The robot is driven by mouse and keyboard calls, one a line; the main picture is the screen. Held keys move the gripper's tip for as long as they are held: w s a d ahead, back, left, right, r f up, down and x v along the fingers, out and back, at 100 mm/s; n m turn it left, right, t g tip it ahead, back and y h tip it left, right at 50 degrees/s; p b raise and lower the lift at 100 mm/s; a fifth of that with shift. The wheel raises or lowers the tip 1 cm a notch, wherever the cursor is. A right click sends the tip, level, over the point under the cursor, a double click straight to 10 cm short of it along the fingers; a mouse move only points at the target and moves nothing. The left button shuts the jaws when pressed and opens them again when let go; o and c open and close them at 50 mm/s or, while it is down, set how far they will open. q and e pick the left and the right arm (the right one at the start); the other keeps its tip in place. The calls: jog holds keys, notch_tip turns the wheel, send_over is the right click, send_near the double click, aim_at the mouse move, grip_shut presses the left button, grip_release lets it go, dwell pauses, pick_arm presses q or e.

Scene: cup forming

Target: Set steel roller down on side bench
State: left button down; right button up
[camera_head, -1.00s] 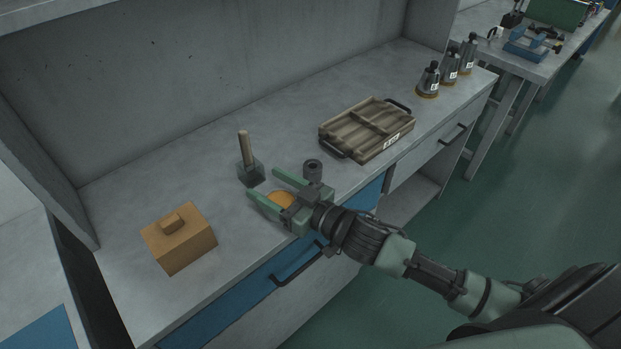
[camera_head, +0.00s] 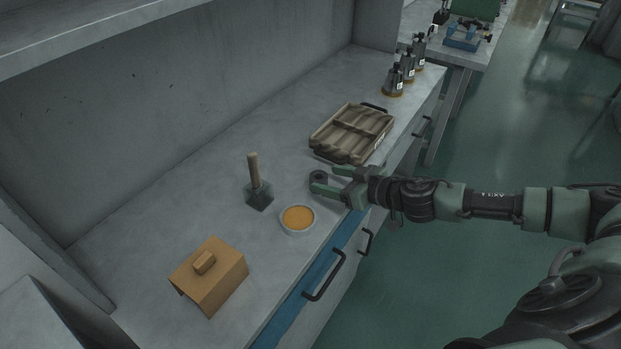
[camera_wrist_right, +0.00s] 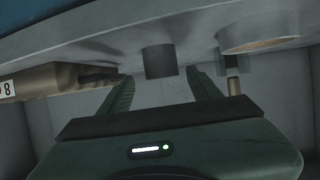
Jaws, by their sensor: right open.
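The steel roller (camera_head: 318,177) is a short dark grey cylinder standing upright on the grey bench (camera_head: 120,225). My right gripper (camera_head: 322,179) is open at the bench's front side, with its green fingers pointing at the roller. In the right wrist view, which is upside down, the roller (camera_wrist_right: 160,62) shows in the gap between the two finger ends (camera_wrist_right: 159,78), clear of both. Whether the fingertips reach past it is hard to tell. My left gripper is not in view.
A bowl of orange material (camera_head: 298,218) and a wooden-handled block tool (camera_head: 258,194) stand left of the gripper. A tan box (camera_head: 210,276) is nearer. A ribbed tray (camera_head: 352,133) and several dark bottles (camera_head: 394,82) stand farther back. Bare bench lies behind the roller.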

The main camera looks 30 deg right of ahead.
aim_at(315, 176)
jog(key=shift+w+a, duration=0.2)
jog(key=shift+w, duration=0.2)
jog(key=shift+p+x, duration=0.6)
jog(key=shift+x, duration=0.45)
jog(key=x, duration=0.3)
jog(key=shift+w+a+f+p, duration=0.2)
jog(key=shift+p, duration=0.1)
jog(key=shift+w+a+f, duration=0.1)
jog(key=shift+w, duration=0.1)
jog(key=c, duration=1.2)
grip_shut()
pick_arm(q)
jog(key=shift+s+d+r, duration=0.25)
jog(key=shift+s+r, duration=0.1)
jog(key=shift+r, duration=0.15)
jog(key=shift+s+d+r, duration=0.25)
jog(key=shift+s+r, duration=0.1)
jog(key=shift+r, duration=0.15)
